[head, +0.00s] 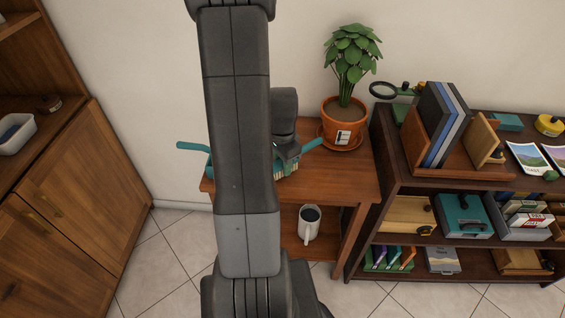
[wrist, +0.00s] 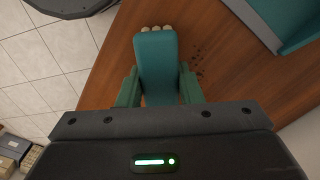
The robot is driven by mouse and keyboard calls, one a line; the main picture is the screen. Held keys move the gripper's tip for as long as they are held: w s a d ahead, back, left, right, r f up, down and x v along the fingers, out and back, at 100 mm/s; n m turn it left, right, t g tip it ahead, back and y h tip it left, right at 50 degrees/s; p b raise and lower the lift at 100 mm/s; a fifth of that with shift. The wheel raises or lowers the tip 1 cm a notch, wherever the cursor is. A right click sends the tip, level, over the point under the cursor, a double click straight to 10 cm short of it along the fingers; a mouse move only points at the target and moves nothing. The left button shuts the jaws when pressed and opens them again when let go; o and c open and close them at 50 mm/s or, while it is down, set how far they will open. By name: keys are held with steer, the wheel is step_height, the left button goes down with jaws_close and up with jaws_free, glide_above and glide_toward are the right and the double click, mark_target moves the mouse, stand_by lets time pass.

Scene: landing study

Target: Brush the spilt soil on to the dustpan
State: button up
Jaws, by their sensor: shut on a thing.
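My gripper (wrist: 158,90) is shut on the teal brush (wrist: 156,65), with a green finger on each side of it. The brush's pale bristle tips show at its far end in the wrist view. In the head view its teal handle (head: 312,144) sticks out to the right of my arm. A few dark specks of spilt soil (wrist: 199,62) lie on the table just right of the brush in the wrist view. The teal and grey dustpan (wrist: 285,25) lies beyond them at the upper right. In the head view a teal handle (head: 190,147) shows at left; my arm hides most of the dustpan.
The wooden side table (head: 345,180) carries a potted plant (head: 345,110) on a saucer at the back right. A white mug (head: 309,223) stands on its lower shelf. A loaded bookcase (head: 450,190) stands close on the right, a wooden cabinet (head: 75,190) on the left.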

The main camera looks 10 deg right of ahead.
steer(key=shift+f+b, duration=0.5)
steer(key=shift+f, duration=0.1)
stand_by(0.4)
